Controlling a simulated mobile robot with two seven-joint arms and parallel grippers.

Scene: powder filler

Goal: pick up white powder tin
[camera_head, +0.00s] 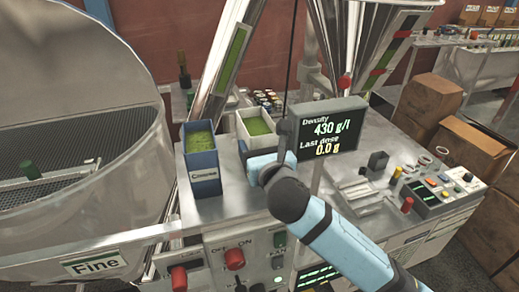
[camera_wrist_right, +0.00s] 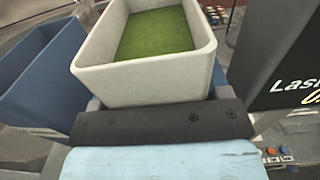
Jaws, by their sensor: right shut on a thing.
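The white powder tin (camera_head: 256,125) is an open rectangular container with green powder inside, on the steel machine top left of the display. My right arm reaches up to it from the lower right, and my right gripper (camera_head: 262,158) is at its near side. In the right wrist view the white tin (camera_wrist_right: 150,85) stands right in front of my right gripper (camera_wrist_right: 160,112), which is shut on it. The fingertips are hidden behind the tin's near wall. I cannot tell whether the tin is lifted. My left gripper is not in view.
A blue tin (camera_head: 202,165) with green powder stands close to the left of the white tin. The density display (camera_head: 328,130) reads 430 g/l and 0.0 g, just right of my gripper. A large mesh-covered metal bowl (camera_head: 80,140) fills the left. Cardboard boxes (camera_head: 455,130) stand at the right.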

